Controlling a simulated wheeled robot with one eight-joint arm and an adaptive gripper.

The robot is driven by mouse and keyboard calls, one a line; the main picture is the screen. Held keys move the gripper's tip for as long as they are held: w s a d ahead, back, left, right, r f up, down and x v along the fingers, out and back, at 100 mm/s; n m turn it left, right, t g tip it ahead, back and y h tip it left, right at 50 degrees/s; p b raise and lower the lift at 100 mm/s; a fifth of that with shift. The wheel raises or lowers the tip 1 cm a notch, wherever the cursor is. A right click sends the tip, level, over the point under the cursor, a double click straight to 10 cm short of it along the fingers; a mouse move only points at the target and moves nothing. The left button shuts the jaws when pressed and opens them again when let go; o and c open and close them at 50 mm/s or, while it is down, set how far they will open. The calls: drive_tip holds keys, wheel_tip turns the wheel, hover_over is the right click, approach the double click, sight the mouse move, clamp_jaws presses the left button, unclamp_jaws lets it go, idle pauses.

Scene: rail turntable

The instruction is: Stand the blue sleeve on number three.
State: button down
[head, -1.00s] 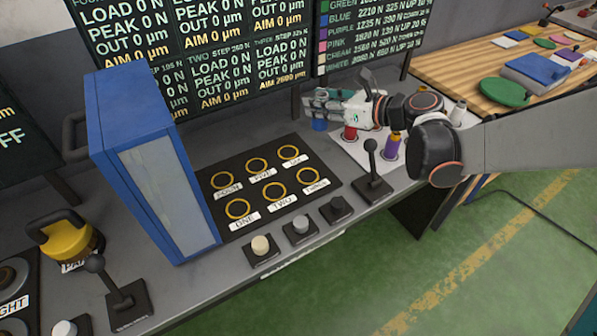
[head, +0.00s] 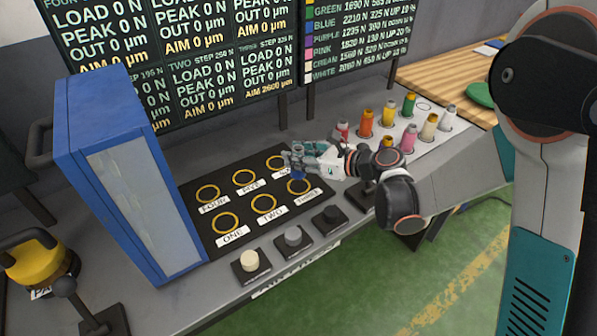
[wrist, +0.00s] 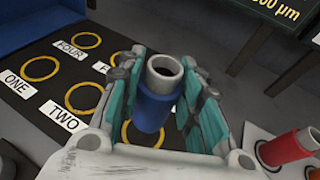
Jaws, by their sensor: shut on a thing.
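The blue sleeve (wrist: 153,108) is upright between the fingers of my gripper (wrist: 158,95), with its pale, hollow upper end showing. In the head view, my gripper (head: 298,158) and the sleeve (head: 298,174) are over the yellow ring labelled three (head: 300,193). In the wrist view, the ring (wrist: 143,144) shows partly behind the sleeve's lower end. My gripper is shut on the sleeve. I cannot tell whether its bottom touches the board or hangs a little above it.
The black board (head: 232,245) holds several labelled rings, all empty where visible. A tall blue-framed box (head: 128,180) stands to the left. A lever (head: 372,185) is at the right, and knobs (head: 293,238) are in front. Several coloured sleeves stand on a white rack (head: 440,140) at the right.

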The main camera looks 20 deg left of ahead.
drive_tip(key=shift+f+b, duration=0.8)
drive_tip(key=shift+f, duration=1.35)
drive_tip(key=shift+f, duration=0.15)
drive_tip(key=c, duration=1.1)
unclamp_jaws()
